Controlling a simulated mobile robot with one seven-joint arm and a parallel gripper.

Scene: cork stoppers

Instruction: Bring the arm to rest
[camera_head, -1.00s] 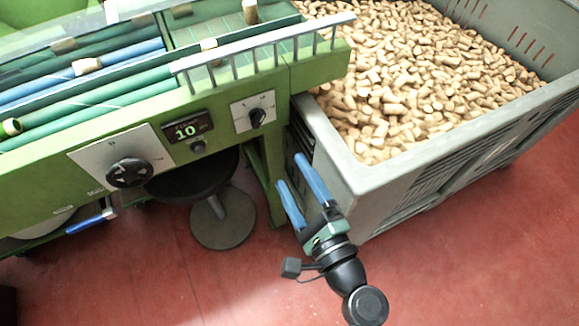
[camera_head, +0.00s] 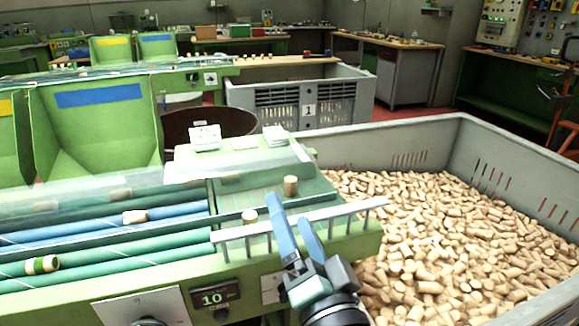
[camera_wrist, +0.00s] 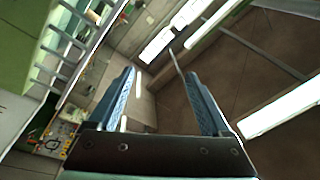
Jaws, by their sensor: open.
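My gripper (camera_head: 297,238) is in the lower middle of the head view, pointing up, with its two blue fingers apart. It appears in front of the green sorting machine's railing (camera_head: 300,222), near the left side of the crate of corks. In the wrist view my gripper (camera_wrist: 160,95) shows both blue fingers spread with nothing between them. Beyond them the wrist view shows ceiling, bright lamps (camera_wrist: 285,105) and a wall, tilted. Whether the gripper touches the railing cannot be told.
A large grey crate (camera_head: 400,130) full of loose corks (camera_head: 450,240) stands at right. The green machine (camera_head: 240,270) with blue and green rollers is at left; a cork (camera_head: 290,186) stands on it. Behind are another grey crate (camera_head: 235,95) and workbenches (camera_head: 390,40).

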